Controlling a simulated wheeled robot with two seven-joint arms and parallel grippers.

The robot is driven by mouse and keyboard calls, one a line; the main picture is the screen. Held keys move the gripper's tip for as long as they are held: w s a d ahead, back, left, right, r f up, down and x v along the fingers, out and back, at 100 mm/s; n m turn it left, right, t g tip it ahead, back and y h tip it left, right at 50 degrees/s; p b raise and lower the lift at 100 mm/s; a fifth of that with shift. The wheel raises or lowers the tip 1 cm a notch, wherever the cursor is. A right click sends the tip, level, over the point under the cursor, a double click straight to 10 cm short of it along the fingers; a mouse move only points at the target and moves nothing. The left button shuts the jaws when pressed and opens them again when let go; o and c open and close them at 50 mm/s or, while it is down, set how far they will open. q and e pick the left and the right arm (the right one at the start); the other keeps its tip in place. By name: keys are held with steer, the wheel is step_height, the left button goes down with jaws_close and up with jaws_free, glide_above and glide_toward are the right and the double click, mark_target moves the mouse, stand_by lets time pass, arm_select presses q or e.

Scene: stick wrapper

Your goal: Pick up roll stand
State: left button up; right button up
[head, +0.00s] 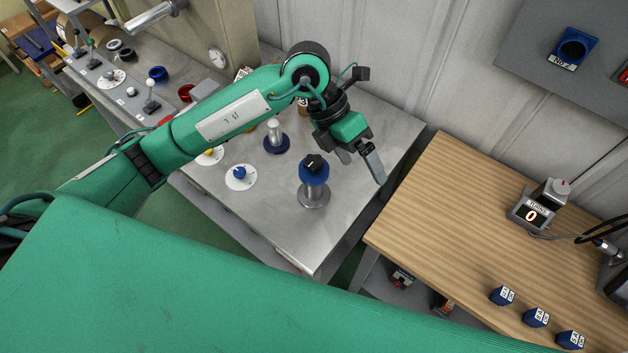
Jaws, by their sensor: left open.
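My left arm reaches in from the left over a metal table (345,235). My left gripper (361,166) is open and empty, pointing down, with its fingers apart. A stand with a round metal base, a blue body and a black knob on top (314,178) is upright on the table, just left of and below the gripper in the picture. Another upright piece, a metal cylinder on a dark blue round base (276,138), stands farther back to the left. I cannot tell for certain which is the roll stand. My right gripper is out of view.
A white dial with a blue knob (240,176) lies left on the metal table. A wooden table (460,230) on the right holds a counter box reading 0 (532,215) and several blue blocks (536,317). A wall (365,60) stands behind. The metal table's front right is clear.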

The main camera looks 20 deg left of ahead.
mark_target(313, 161)
arm_select(q)
steer(key=w+a+n+t+y, duration=0.2)
steer(key=w+a+y, duration=0.4)
steer(key=a, duration=0.5)
steer(key=shift+y, duration=0.3)
steer(key=f, duration=0.5)
steer(key=s+f+p, duration=0.1)
steer(key=f, duration=0.2)
steer(key=shift+d+f, duration=0.1)
steer(key=shift+d+f+p, duration=0.1)
steer(key=shift+f+p, duration=0.25)
steer(key=shift+f, duration=0.05)
steer(key=f+p, duration=0.2)
steer(key=f, duration=0.1)
steer(key=shift+d+f, duration=0.1)
steer(key=shift+d, duration=0.1)
steer(key=shift+f, duration=0.7)
steer(key=shift+w, duration=0.15)
jaws_close()
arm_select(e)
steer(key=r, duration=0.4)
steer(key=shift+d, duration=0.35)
